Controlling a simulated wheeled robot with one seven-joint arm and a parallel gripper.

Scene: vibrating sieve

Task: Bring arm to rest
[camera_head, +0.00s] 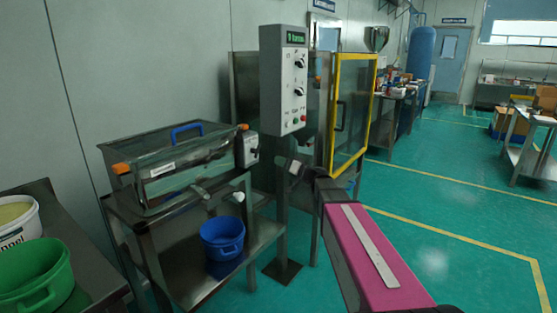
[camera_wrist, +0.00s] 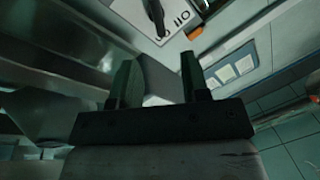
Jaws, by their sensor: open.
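My gripper (camera_wrist: 157,62) shows in the wrist view with its two dark fingers apart and nothing between them. In the head view, my pink arm with a pale strip reaches from the lower right toward the middle. Its far end is beside the post under the control box (camera_head: 284,80), and the fingers are too small there to make out clearly. In the wrist view, a corner of a light panel with a dark knob (camera_wrist: 157,14) is above the fingers. I cannot tell how far the fingers are from it.
A steel sieve unit (camera_head: 172,186) with a blue handle stands on a metal table at left, a blue bucket (camera_head: 222,240) on its lower shelf. A green bucket (camera_head: 32,272) is at lower left. A yellow-framed door (camera_head: 351,112) stands behind my arm.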

